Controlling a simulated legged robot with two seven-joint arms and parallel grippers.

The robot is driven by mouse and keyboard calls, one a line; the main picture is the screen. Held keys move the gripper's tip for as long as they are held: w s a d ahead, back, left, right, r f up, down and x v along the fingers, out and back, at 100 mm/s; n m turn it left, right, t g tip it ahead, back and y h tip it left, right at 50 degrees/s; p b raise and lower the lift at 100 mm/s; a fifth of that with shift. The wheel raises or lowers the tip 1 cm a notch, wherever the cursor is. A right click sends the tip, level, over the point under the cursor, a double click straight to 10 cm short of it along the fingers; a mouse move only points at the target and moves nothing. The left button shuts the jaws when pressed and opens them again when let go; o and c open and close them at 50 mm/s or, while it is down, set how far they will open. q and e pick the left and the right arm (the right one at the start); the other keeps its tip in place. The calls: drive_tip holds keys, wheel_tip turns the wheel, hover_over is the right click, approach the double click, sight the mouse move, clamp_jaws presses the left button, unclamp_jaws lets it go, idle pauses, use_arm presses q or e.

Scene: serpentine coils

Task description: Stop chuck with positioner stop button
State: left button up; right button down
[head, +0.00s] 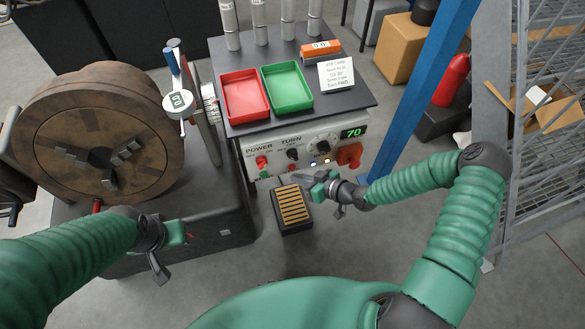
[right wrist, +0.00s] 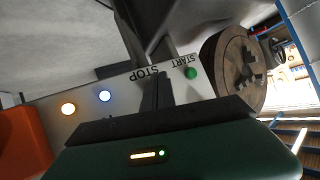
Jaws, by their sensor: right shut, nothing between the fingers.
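The positioner chuck (head: 98,158), a large brown disc with grey jaws, stands at the left in the head view. It also shows at the right in the right wrist view (right wrist: 232,72). In the right wrist view, the STOP label (right wrist: 142,75) and the green START button (right wrist: 191,73) show on the panel. The stop button itself is hidden behind my fingers. My right gripper (head: 300,177) is shut and empty, its tips close to the panel's lower part; contact cannot be told. My left gripper (head: 172,254) hangs before the chuck's base, apart from the panel.
A red tray (head: 246,112) and a green tray (head: 290,104) lie on the bench top. A slatted pedal box (head: 294,222) is on the floor below the panel. A blue post (head: 413,95) and wire cage (head: 540,140) stand at right.

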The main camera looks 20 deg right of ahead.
drive_tip(key=shift+w, duration=0.15)
drive_tip(key=shift+w, duration=0.2)
drive_tip(key=shift+w, duration=0.55)
idle(0.8)
drive_tip(key=shift+s+r, duration=0.1)
drive_tip(key=shift+s, duration=0.85)
drive_tip(key=s+p, duration=0.1)
drive_tip(key=s, duration=0.4)
drive_tip(key=shift+d, duration=0.1)
